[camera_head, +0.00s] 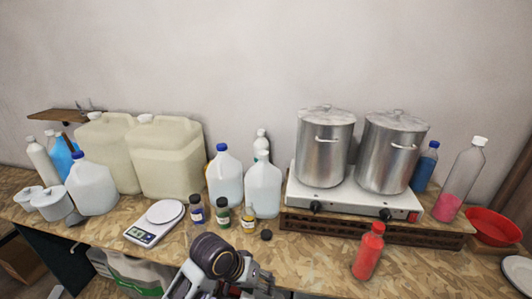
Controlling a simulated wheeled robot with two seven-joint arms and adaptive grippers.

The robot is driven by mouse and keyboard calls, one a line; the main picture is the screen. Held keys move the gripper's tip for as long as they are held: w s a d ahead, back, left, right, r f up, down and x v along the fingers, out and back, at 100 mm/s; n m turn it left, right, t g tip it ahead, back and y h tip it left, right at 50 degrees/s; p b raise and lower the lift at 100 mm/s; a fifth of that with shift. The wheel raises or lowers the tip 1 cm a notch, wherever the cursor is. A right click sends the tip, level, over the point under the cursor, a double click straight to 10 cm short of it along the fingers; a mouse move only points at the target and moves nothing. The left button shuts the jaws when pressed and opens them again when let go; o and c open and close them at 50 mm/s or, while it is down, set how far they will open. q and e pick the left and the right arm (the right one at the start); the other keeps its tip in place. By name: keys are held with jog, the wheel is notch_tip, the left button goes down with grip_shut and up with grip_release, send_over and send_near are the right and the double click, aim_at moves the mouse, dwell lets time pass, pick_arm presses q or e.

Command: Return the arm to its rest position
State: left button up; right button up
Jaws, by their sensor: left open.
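My left gripper (262,283) shows at the bottom middle, at the front edge of the table, partly cut off by the bottom of the picture. My dark, rounded wrist hides part of it. It is open, and I see nothing held in it. A red bottle (368,252) stands upright to its right, apart from it. Small jars stand just behind my arm: one with a blue label (197,210), one with a green label (222,214) and one with a yellow label (248,219). My right gripper is out of view.
A white scale (165,212) lies left of the jars. Two large cream drums (168,160) stand behind it. Two steel pots (325,150) sit on a white hot plate (350,201). A small black cap (266,235) lies near my gripper. A red bowl (492,228) is far right.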

pick_arm(q)
jog(key=s+a+f+n+t+y, duration=0.15)
jog(key=s+a+f, duration=0.35)
jog(key=a, duration=0.5)
jog(key=s+a+f+m+g+y, duration=0.1)
jog(key=s+a+f+y, duration=0.25)
jog(key=s+a, duration=0.45)
notch_tip(320, 180, down, 38)
jog(key=a+b, duration=0.3)
jog(key=b, duration=0.2)
jog(key=s+a+f+g+b, duration=0.1)
jog(key=s+a+f+b, duration=0.1)
jog(key=s+f, duration=0.9)
jog(key=s+a+f+g+b, duration=0.1)
jog(key=s+f+b, duration=0.2)
jog(key=s+f, duration=0.9)
jog(key=shift+a+f, duration=0.4)
jog(key=shift+f, duration=0.3)
